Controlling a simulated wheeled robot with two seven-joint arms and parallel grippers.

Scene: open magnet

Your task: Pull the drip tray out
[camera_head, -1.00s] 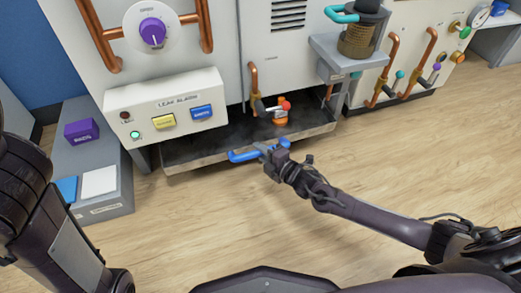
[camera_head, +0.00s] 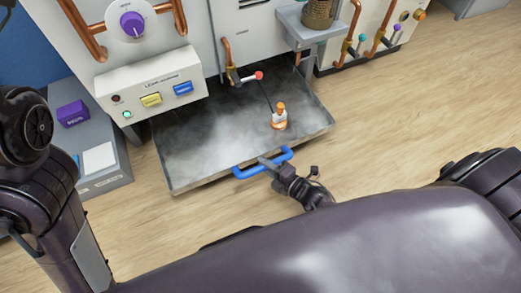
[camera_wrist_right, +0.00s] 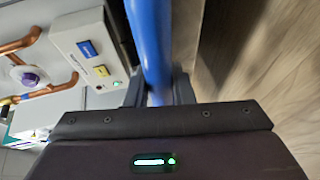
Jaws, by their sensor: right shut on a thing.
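The drip tray (camera_head: 200,145) is a shallow grey metal tray, drawn well out from under the machine over the wooden floor. Whitish vapour or frost shows across its bottom. A blue bar handle (camera_head: 250,171) is fixed to its front edge. My right gripper (camera_head: 272,165) is shut on this handle, near its middle. In the right wrist view the blue handle (camera_wrist_right: 149,45) runs between the fingers (camera_wrist_right: 158,95). An orange and white object (camera_head: 279,118) stands upright in the tray. My left arm shows at the left, but its gripper is out of view.
The white machine with the leak alarm box (camera_head: 150,88) stands behind the tray. A copper pipe with a red-knobbed valve (camera_head: 258,76) hangs above it. A grey low cabinet (camera_head: 100,160) is close on the left. The floor (camera_head: 400,120) to the right is clear.

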